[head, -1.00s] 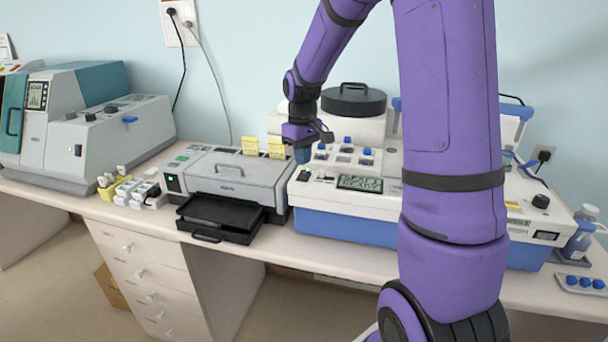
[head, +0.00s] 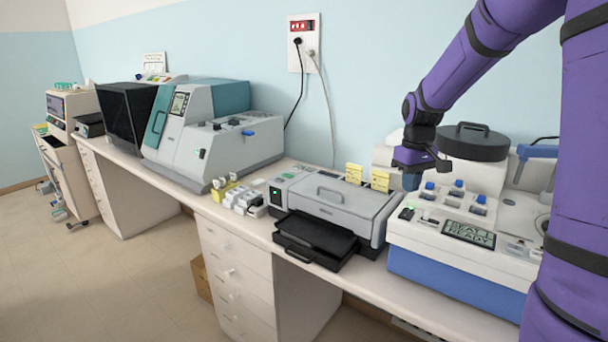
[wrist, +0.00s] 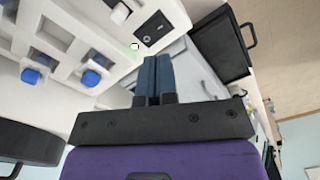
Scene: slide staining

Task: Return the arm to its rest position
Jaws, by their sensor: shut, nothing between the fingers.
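My gripper (head: 411,181) hangs at the end of my purple arm, over the left rear part of the white and blue staining machine (head: 440,270). In the wrist view my gripper (wrist: 154,78) shows its two blue fingers side by side and closed, with nothing between them. The fingertips are close to the machine's white top, near a small dark switch panel (wrist: 153,30). I cannot tell whether they touch it. The upper part of my arm stands at the right of the head view and hides the machine's right side.
Left of the machine is a grey slide printer (head: 335,205) with a black tray (head: 315,240) pulled out. Blue knobs (head: 458,184) and a round black lid (head: 472,140) are near my gripper. A large grey and teal instrument (head: 215,130) stands further left. Open floor lies at front left.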

